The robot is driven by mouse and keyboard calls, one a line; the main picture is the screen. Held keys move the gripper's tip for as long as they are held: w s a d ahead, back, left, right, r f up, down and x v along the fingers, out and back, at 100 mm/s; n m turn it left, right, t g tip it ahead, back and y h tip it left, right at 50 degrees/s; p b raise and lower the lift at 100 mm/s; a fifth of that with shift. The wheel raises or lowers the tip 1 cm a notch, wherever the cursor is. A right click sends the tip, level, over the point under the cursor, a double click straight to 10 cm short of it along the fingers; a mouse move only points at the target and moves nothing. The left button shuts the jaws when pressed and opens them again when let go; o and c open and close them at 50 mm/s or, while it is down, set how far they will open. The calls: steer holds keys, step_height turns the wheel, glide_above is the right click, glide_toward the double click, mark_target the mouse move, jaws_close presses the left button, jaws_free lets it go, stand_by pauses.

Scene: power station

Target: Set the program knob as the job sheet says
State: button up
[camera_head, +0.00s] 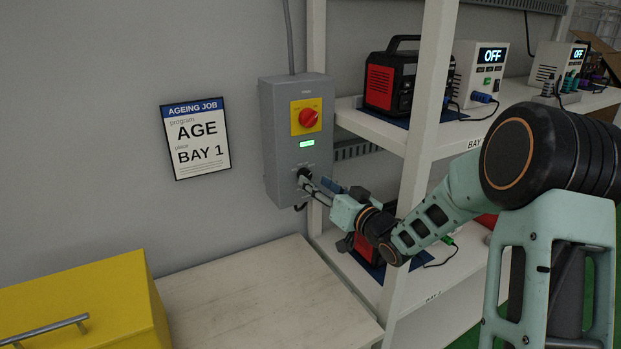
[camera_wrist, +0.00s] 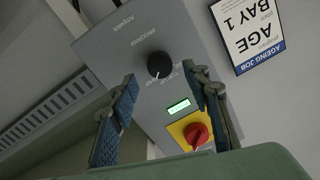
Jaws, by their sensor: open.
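The job sheet (camera_head: 197,138) on the wall reads "AGEING JOB, program AGE, place BAY 1"; it also shows upside down in the wrist view (camera_wrist: 248,30). A grey control box (camera_head: 275,150) hangs to its right. The black program knob (camera_wrist: 159,65) is low on its face, with a pale pointer mark toward the bottom of the wrist view. Small labels ring the knob, too small to read surely. My gripper (camera_head: 316,185) is open at the box's lower face. In the wrist view its fingers (camera_wrist: 160,76) stand either side of the knob, with visible gaps; contact cannot be told.
A red rotary switch (camera_head: 309,117) on a yellow plate and a lit green display (camera_head: 307,143) sit above the knob. A white shelf post (camera_head: 425,140) stands right of the box. A yellow case (camera_head: 85,300) and a bare pale tabletop (camera_head: 265,300) lie below.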

mark_target(307, 177)
steer(key=shift+x, duration=1.8)
steer(key=c, duration=1.2)
steer(key=shift+o, duration=0.2)
